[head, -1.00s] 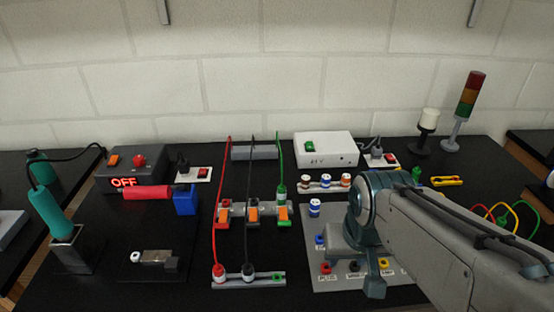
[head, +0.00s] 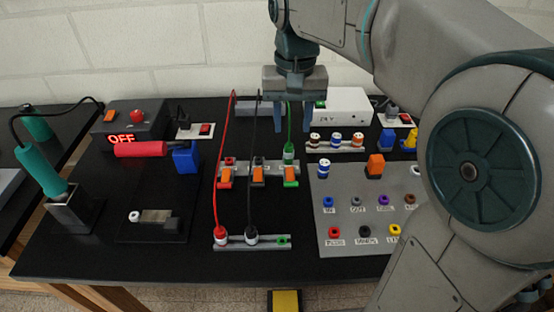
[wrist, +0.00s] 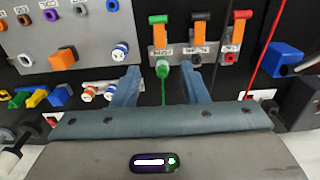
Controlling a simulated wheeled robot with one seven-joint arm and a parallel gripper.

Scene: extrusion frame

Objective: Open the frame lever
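Three orange levers stand side by side on a metal extrusion frame (head: 274,164) in mid-table: the red-tipped lever (head: 225,177), the black-tipped lever (head: 258,175) and the green-tipped lever (head: 291,174). The wrist view shows the green-tipped lever (wrist: 160,36), black-tipped lever (wrist: 198,34) and red-tipped lever (wrist: 237,34) mirrored in order. My gripper (head: 293,122) points down above and behind the frame, on the green lever's side. Its fingers are apart and hold nothing. In the wrist view, a green plug (wrist: 163,69) with its wire shows between the fingertips (wrist: 160,78), apparently beyond them.
Red, black and green wires rise near the frame. A grey socket panel (head: 340,215) with an orange lever-like part (head: 375,165) stands at the right. A white box (head: 345,104) sits behind. A front rail (head: 252,242) holds plugs. A blue block (head: 186,158) lies left.

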